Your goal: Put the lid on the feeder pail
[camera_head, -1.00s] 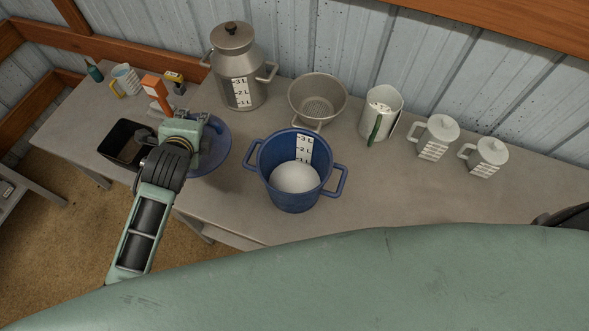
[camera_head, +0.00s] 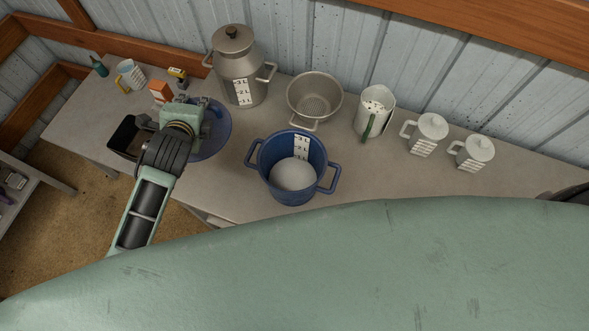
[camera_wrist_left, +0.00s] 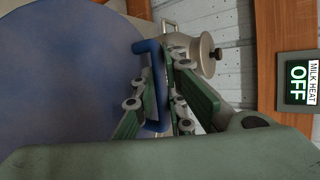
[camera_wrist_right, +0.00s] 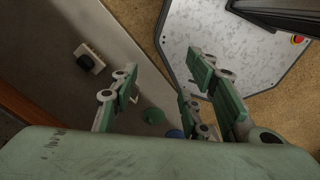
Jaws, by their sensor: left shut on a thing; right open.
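The feeder pail (camera_head: 312,183) is a blue two-handled bucket with a scale strip inside and white contents; it stands open on the table in the head view. The lid (camera_head: 222,128) is a blue disc to the left of the pail, partly hidden by my left gripper (camera_head: 205,108). In the left wrist view, my left gripper (camera_wrist_left: 155,100) is shut on the lid's blue handle, with the broad lid (camera_wrist_left: 70,90) beside it. My right gripper (camera_wrist_right: 160,90) is open and empty in the right wrist view, away from the pail.
A steel milk can (camera_head: 238,75), a colander (camera_head: 315,98), a metal jug (camera_head: 375,110) and two lidded white jugs (camera_head: 428,135) stand behind the pail. A black bin (camera_head: 125,137) and an orange object (camera_head: 160,92) lie left of the lid. Bare tabletop (camera_head: 245,115) separates lid and pail.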

